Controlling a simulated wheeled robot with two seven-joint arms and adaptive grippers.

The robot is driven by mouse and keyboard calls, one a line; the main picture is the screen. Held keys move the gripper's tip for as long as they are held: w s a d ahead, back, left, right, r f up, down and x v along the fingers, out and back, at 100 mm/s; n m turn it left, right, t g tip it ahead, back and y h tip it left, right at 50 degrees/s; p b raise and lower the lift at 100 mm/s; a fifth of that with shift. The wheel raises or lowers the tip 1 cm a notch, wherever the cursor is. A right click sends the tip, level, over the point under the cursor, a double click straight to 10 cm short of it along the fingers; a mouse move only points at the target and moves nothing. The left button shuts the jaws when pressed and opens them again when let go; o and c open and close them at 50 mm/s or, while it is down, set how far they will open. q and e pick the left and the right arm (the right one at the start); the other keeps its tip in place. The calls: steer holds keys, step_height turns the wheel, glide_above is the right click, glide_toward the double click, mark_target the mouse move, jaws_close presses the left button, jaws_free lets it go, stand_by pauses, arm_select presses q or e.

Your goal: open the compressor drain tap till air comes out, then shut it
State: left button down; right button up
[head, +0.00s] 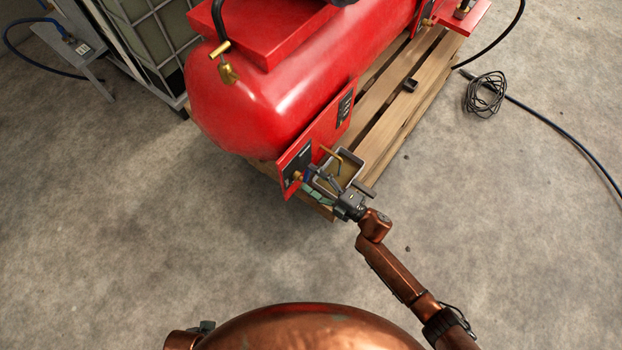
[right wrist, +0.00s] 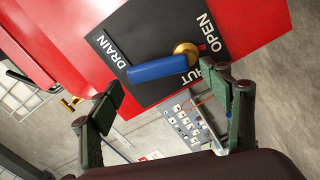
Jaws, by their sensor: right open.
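The red compressor tank (head: 250,110) lies on a wooden pallet. A red plate at its near end carries the drain tap, whose blue lever (head: 311,172) shows small in the head view. In the right wrist view the blue lever (right wrist: 160,69) reaches left from a brass hub (right wrist: 186,50) on a black panel (right wrist: 140,40) marked DRAIN, OPEN and SHUT. SHUT is partly hidden by a finger. My right gripper (right wrist: 168,88) is open, its fingers apart on either side of the lever's lower side; contact cannot be told. No air shows. My left gripper is not in view.
The pallet (head: 400,110) extends behind. A coiled cable (head: 486,93) and hose lie at right. A caged container (head: 150,40) stands back left. The concrete floor in front is clear.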

steer(key=v, duration=1.2)
steer(key=shift+f, duration=0.1)
